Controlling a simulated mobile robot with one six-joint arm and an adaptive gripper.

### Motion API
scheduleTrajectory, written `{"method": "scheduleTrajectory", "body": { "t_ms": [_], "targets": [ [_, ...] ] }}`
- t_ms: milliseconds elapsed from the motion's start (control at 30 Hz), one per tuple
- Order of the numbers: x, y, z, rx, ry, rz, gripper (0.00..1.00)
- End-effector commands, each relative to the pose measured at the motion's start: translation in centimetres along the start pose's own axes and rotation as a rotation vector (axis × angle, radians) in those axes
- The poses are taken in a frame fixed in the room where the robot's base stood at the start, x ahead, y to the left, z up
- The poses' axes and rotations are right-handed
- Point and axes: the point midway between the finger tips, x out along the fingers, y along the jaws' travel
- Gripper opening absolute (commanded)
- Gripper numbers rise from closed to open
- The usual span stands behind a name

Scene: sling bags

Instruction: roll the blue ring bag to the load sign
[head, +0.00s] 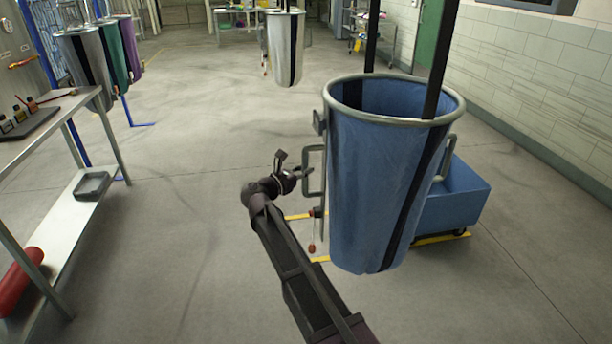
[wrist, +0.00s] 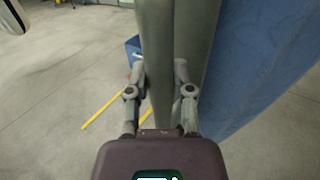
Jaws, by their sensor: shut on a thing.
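The blue ring bag (head: 365,185) hangs upright from two dark straps, right of centre in the head view, with a grey ring round its open top. A grey bracket handle (head: 306,172) sticks out from its left side. My gripper (head: 299,174) is at this handle, shut on it. In the wrist view the fingers of my gripper (wrist: 160,78) stand on both sides of the grey handle bar (wrist: 162,40), and the blue cloth (wrist: 265,65) fills the right. I cannot make out a load sign in either view.
A blue wheeled bin (head: 458,195) stands close behind the bag, beside yellow floor lines (head: 440,239). A bench (head: 75,110) is at left, with grey, green and purple bags (head: 85,60) beyond. A white bag (head: 285,48) hangs farther back. The floor between is clear.

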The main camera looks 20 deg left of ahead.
Motion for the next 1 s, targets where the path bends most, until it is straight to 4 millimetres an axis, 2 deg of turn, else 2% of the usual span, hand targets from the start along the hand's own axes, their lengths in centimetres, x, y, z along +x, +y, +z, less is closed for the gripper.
{"method": "scheduleTrajectory", "body": {
  "t_ms": [267, 300, 400, 833, 1000],
  "targets": [
    [0.1, -0.1, 0.0, -0.001, -0.001, -0.002, 0.0],
    [0.1, -0.1, 0.0, -0.001, -0.001, -0.002, 0.39],
    [0.1, -0.1, 0.0, -0.001, -0.001, -0.002, 0.65],
    [0.0, -0.1, 0.0, 0.0, 0.0, -0.002, 0.65],
    [-0.9, -0.1, 0.0, 0.0, 0.0, -0.001, 0.65]
  ]
}}
